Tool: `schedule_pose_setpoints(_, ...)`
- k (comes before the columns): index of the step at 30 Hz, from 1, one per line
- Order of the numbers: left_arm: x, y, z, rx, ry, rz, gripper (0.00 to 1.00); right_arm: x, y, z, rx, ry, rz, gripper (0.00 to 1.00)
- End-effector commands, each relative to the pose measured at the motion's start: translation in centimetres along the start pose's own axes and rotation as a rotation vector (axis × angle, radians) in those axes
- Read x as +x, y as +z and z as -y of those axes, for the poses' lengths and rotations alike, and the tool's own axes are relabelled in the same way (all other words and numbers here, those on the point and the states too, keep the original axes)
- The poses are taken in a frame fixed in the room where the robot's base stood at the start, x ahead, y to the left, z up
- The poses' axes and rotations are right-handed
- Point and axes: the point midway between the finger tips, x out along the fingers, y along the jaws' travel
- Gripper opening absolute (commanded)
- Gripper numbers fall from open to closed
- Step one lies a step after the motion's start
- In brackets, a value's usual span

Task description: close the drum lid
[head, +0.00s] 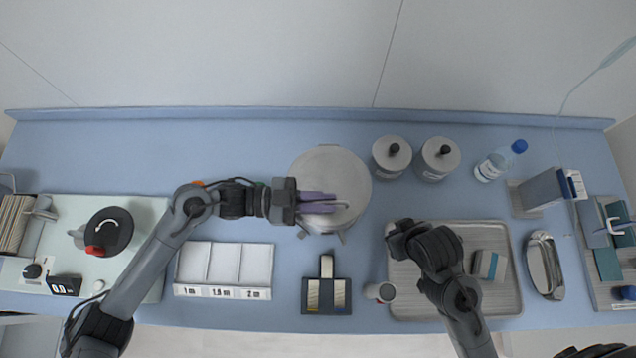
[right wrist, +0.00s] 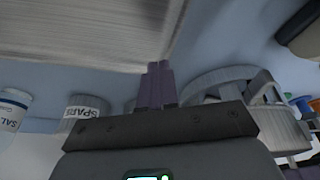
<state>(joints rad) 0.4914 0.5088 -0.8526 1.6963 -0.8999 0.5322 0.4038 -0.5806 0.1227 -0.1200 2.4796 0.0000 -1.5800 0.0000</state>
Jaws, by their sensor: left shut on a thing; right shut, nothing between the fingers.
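The round metal drum (head: 300,222) stands near the middle of the bench. Its pale disc lid (head: 325,165) spreads over its top in the head view; I cannot tell whether it lies flat on the rim. My left gripper (head: 318,203) reaches in from the left over the lid's front part. Its purple fingers are shut on what looks like the lid, and they hide the gripped part. My right gripper (right wrist: 155,85) is shut and empty, right of the drum. The drum also shows in the right wrist view (right wrist: 225,90), partly hidden by my gripper body.
Two lidded jars (head: 391,156) (head: 438,158) and a bottle (head: 497,162) stand right of the drum. A metal tray (head: 505,290) lies below my right arm, with a cup (head: 381,292) at its left. A partitioned white tray (head: 224,265) and a dark holder (head: 326,295) lie in front.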

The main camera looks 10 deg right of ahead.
Motion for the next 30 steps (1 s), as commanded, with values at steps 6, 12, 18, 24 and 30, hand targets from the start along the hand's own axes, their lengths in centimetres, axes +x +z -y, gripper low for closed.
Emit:
schedule_pose_setpoints(6, -0.1, 0.4, 0.0, -0.005, -0.004, 0.006, 0.0, 0.0, 0.0, 0.1, 0.005, -0.004, -0.001, 0.0)
schedule_pose_setpoints(12, -0.1, 0.4, 0.0, -0.006, -0.003, 0.006, 0.3, 0.0, -0.1, 0.2, 0.006, -0.005, -0.002, 0.0)
schedule_pose_setpoints(18, -0.1, 0.3, 0.0, -0.005, -0.002, 0.005, 0.35, 0.0, -0.1, 0.2, 0.006, -0.005, -0.002, 0.0)
schedule_pose_setpoints(24, -0.4, 0.3, 0.0, -0.005, -0.002, 0.004, 0.35, 0.0, 0.0, 0.1, 0.004, -0.003, -0.002, 0.0)
schedule_pose_setpoints(30, -2.5, 0.4, 0.0, -0.005, -0.003, 0.007, 0.35, 0.4, 0.1, -0.1, -0.003, 0.002, -0.001, 0.0)
